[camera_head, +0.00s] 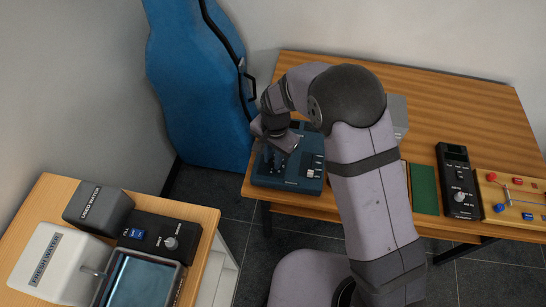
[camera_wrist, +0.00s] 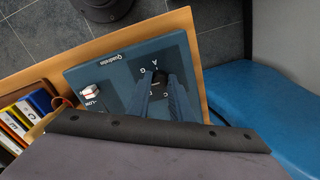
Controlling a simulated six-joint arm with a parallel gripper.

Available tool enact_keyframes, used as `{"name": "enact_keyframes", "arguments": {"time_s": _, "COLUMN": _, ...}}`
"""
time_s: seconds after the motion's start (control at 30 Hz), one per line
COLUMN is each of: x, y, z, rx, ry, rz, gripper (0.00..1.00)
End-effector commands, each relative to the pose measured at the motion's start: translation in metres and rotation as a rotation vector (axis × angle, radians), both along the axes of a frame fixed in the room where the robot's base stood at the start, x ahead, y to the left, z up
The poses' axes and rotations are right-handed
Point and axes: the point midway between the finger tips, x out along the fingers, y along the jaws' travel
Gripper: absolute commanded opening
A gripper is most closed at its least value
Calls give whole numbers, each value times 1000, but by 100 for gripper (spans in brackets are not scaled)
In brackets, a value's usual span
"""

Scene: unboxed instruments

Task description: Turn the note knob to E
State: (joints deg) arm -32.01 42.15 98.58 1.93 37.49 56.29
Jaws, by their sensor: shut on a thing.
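The blue instrument box (camera_head: 305,187) sits at the left end of the wooden table; it also shows in the wrist view (camera_wrist: 125,65). The dark round note knob (camera_wrist: 159,76) is on its face, with letters around it. A, G and C can be made out; E is not clearly readable. My gripper (camera_wrist: 160,84) is shut on the note knob, its two fingers covering much of it and some letters. The knob's pointer direction cannot be told. In the head view my gripper (camera_head: 279,160) is over the box's left part, and the knob is hidden.
A white switch (camera_wrist: 91,91) marked LOW is on the same box. A green board (camera_head: 425,188), a black device (camera_head: 458,175) and a pegged board (camera_head: 515,190) lie farther right. A blue case (camera_head: 200,80) stands close behind the table's left end.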

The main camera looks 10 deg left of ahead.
Motion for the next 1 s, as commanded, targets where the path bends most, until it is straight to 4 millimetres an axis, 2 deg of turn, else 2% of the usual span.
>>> {"name": "enact_keyframes", "arguments": {"time_s": 0.27, "x": 3, "y": 1, "z": 2, "rx": 4, "ry": -8, "rz": 1, "gripper": 0}}
{"name": "enact_keyframes", "arguments": {"time_s": 0.3, "x": 3, "y": 1, "z": 2, "rx": 4, "ry": -9, "rz": 2, "gripper": 29}}
{"name": "enact_keyframes", "arguments": {"time_s": 0.33, "x": 3, "y": 1, "z": 2, "rx": 4, "ry": -8, "rz": 2, "gripper": 36}}
{"name": "enact_keyframes", "arguments": {"time_s": 0.37, "x": 3, "y": 1, "z": 2, "rx": 3, "ry": -7, "rz": 2, "gripper": 38}}
{"name": "enact_keyframes", "arguments": {"time_s": 0.77, "x": 1, "y": 0, "z": 5, "rx": 2, "ry": -3, "rz": 2, "gripper": 38}}
{"name": "enact_keyframes", "arguments": {"time_s": 1.0, "x": 1, "y": 0, "z": 30, "rx": 4, "ry": -6, "rz": 2, "gripper": 38}}
